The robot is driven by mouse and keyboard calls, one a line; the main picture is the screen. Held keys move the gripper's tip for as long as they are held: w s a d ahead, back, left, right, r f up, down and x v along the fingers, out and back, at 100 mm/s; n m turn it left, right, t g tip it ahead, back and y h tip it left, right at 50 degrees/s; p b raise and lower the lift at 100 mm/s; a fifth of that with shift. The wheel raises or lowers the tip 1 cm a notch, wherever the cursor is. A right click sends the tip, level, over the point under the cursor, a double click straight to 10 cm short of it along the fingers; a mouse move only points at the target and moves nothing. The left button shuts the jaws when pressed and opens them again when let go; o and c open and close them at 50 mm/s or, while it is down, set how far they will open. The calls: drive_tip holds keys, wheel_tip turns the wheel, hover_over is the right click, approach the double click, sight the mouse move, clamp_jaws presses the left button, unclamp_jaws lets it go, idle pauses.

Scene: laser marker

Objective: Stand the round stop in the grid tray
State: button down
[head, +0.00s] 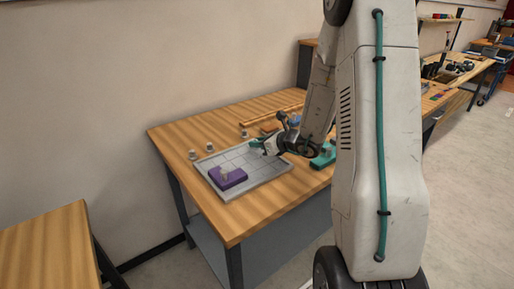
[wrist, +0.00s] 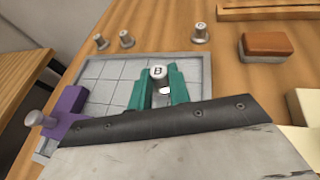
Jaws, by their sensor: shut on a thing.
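My gripper (wrist: 158,88) is shut on a round metal stop (wrist: 159,77) with a pale top marked "B". The stop sits between the teal fingers. The grey grid tray (wrist: 105,68) lies behind and to the left of the fingers in the wrist view. In the head view my gripper (head: 262,146) is over the far right part of the grid tray (head: 262,183). The held stop cannot be made out there. Whether its base touches the tray is hidden.
A purple block (head: 232,180) with a metal peg sits on the tray's near-left part. Several similar round pieces (wrist: 126,39) stand on the table beyond the tray. A brown-topped block (wrist: 266,44) and wooden rails (wrist: 270,13) lie to the right. Bare wood (head: 172,132) is free at left.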

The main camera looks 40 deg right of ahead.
sight(260, 156)
drive_tip(key=shift+d+f, duration=0.15)
drive_tip(key=shift+f, duration=0.55)
drive_tip(key=shift+d+f, duration=0.1)
drive_tip(key=shift+f, duration=0.6)
drive_tip(key=shift+s+f, duration=0.1)
drive_tip(key=c, duration=1.3)
unclamp_jaws()
